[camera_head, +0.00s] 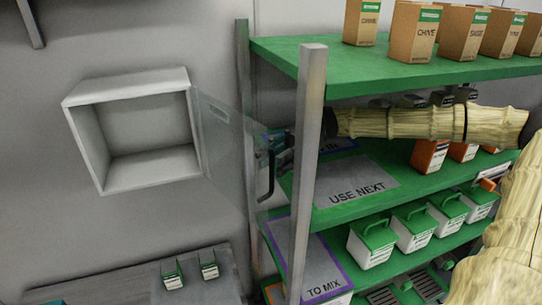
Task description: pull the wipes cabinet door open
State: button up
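The wipes cabinet (130,128) is a white open-fronted box on the grey wall at the left, and its inside looks empty. Its clear door (222,142) stands swung out from the cabinet's right edge toward the shelf rack. A dark bar handle (266,180) shows at the door's outer edge. My gripper (272,147) is at that outer edge, close to the handle, seen partly through the clear panel. The rack's front post hides part of my wrist. Whether the fingers are shut on the handle or only beside it is unclear.
A green shelf rack (395,66) with grey posts (306,165) fills the right. My arm reaches between its upper shelves, above a "USE NEXT" mat (350,180). A low grey surface (150,285) lies below the cabinet.

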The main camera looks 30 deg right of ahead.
jog(key=shift+s+a+r, duration=0.2)
jog(key=shift+s+a, duration=0.4)
jog(key=shift+a, duration=0.15)
jog(key=shift+w+f, duration=0.2)
jog(key=shift+f, duration=0.05)
jog(key=shift+s+r, duration=0.1)
jog(key=shift+s, duration=0.1)
jog(key=shift+c, duration=0.5)
jog(key=shift+w+a, duration=0.1)
jog(key=shift+a, duration=0.05)
grip_shut()
